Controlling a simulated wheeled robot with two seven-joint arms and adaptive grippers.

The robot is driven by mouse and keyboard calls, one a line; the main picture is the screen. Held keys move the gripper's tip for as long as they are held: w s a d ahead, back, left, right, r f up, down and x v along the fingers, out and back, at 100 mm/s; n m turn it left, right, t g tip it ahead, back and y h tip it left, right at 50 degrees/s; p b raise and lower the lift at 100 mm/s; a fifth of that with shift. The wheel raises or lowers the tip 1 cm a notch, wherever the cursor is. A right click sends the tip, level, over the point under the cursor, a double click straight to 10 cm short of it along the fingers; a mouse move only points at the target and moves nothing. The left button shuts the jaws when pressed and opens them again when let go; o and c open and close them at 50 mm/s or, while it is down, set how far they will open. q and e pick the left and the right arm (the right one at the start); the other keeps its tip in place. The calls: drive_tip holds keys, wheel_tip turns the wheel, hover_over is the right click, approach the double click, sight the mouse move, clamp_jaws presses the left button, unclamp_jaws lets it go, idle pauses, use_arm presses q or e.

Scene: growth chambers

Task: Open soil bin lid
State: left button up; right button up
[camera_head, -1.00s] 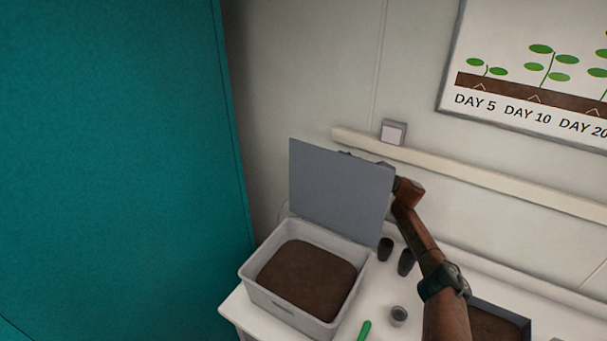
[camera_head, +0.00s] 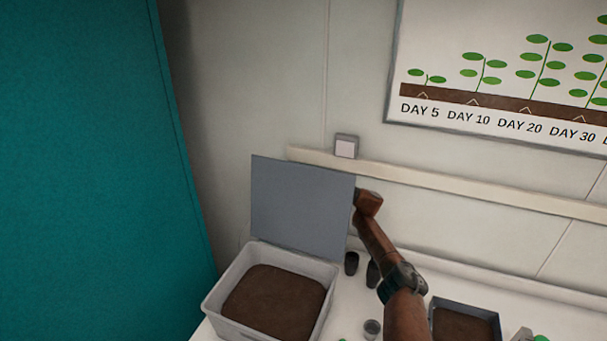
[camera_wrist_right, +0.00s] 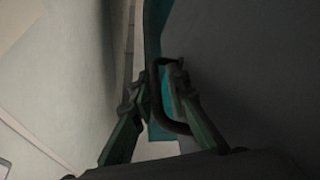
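The soil bin (camera_head: 262,325) is a light grey tub full of dark soil (camera_head: 274,300) on the white table. Its flat grey lid (camera_head: 303,210) stands raised, close to upright, along the bin's back edge. My right arm reaches up beside the lid; its gripper is hidden behind the lid in the head view. In the right wrist view, my right gripper (camera_wrist_right: 162,78) has its two fingers around a dark loop handle (camera_wrist_right: 157,108) on the lid's outer face (camera_wrist_right: 250,75). A teal gap shows beside the handle; firm grip is unclear. My left gripper is out of view.
Dark cups (camera_head: 351,263) and a small grey pot (camera_head: 372,328) stand right of the bin. A soil tray (camera_head: 498,318) lies farther right. A wall rail (camera_head: 440,178) runs behind, and a teal panel (camera_head: 85,170) stands at left.

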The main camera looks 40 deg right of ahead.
drive_tip(key=shift+o, duration=1.1)
drive_tip(key=v, duration=1.2)
drive_tip(key=shift+d, duration=0.1)
